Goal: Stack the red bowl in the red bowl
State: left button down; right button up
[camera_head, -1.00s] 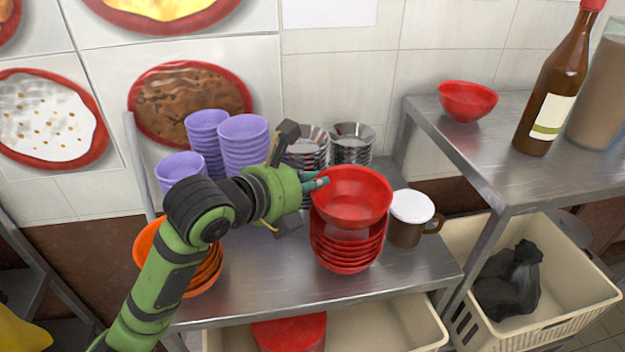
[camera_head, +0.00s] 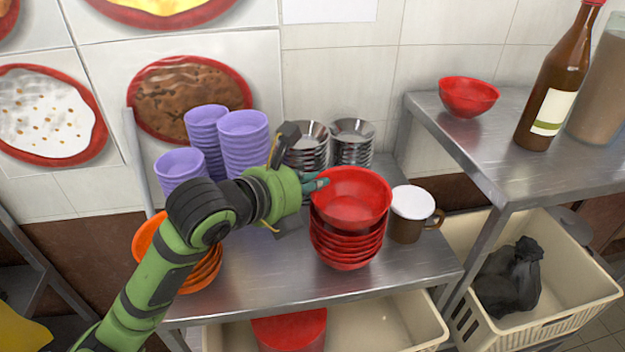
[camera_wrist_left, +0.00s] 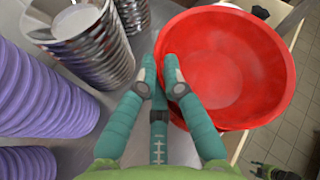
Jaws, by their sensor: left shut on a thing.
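My left gripper (camera_head: 318,184) is shut on the left rim of a red bowl (camera_head: 352,198). The left wrist view shows its teal fingers (camera_wrist_left: 172,85) pinching the rim of this bowl (camera_wrist_left: 232,65). The bowl is empty, nearly upright, and sits right over a stack of red bowls (camera_head: 345,250) on the steel table. I cannot tell if the held bowl touches the stack. Another red bowl (camera_head: 468,96) stands on the higher shelf at the right. A small green and black part shows at the wrist view's lower right corner, perhaps my right gripper.
Purple cups (camera_head: 243,140) and steel bowls (camera_head: 305,150) stand behind and left of my gripper. Orange bowls (camera_head: 205,272) stand front left. A brown mug with a white top (camera_head: 412,212) is close right of the stack. A bottle (camera_head: 550,85) stands on the higher shelf (camera_head: 480,160).

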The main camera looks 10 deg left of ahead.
dwell(0.3)
pick_arm(q)
jog(key=c, duration=1.3)
grip_release()
jog(key=shift+s, duration=0.1)
notch_tip(320, 180, up, 10)
jog(key=shift+r, duration=0.1)
